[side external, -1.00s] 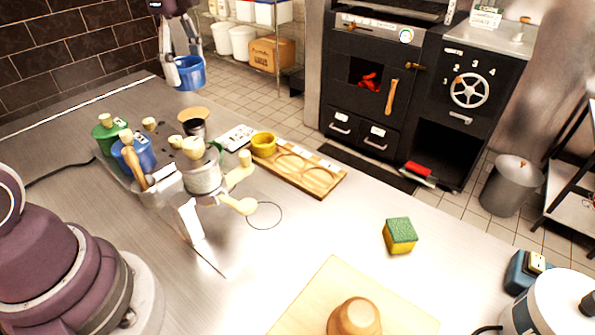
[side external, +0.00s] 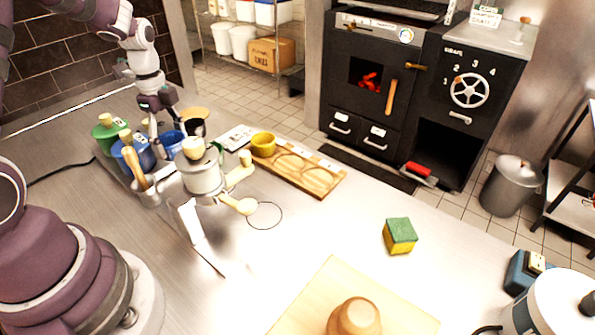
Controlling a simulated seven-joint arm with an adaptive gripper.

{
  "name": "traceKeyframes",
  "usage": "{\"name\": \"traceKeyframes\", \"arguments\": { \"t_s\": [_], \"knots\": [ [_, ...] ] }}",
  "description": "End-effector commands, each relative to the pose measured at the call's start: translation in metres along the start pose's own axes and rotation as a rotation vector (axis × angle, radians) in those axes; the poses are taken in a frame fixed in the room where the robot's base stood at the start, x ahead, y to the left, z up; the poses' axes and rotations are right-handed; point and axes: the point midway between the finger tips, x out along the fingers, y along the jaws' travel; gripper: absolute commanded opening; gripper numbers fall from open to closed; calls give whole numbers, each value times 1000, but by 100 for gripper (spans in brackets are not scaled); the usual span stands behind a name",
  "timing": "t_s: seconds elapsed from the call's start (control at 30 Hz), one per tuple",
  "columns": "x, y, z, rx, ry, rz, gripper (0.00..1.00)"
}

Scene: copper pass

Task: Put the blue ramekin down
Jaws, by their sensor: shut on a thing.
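The blue ramekin (side external: 173,144) is low at the back left of the counter in the side view, among the pots and jars. My gripper (side external: 163,126) is above it, shut on its rim. The lower part of the ramekin is hidden behind the white pot (side external: 203,178) and its fittings. I cannot tell whether its base touches the counter.
Blue (side external: 138,155) and green (side external: 107,137) lidded canisters stand left of the ramekin, and a dark cup (side external: 196,124) close to its right. A yellow ramekin (side external: 263,144) sits on a wooden board (side external: 318,182). The counter around the sponge (side external: 399,236) is mostly clear.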

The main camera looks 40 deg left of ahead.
Motion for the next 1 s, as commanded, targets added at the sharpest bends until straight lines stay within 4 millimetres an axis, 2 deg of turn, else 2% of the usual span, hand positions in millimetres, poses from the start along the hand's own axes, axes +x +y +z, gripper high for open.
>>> {"name": "traceKeyframes", "arguments": {
  "t_s": [0.03, 0.33, 0.7, 0.73, 0.9, 1.0],
  "knots": [
    [12, 1, 0, -1, 1, 6, 19],
    [65, 0, 0, 0, 1, 3, 19],
    [71, 0, 0, 0, 0, -1, 19],
    [72, 0, 0, 0, 0, -1, 57],
    [71, 0, 0, 0, 0, -1, 80],
    [71, 0, 0, 0, 0, -1, 82]
  ]
}}
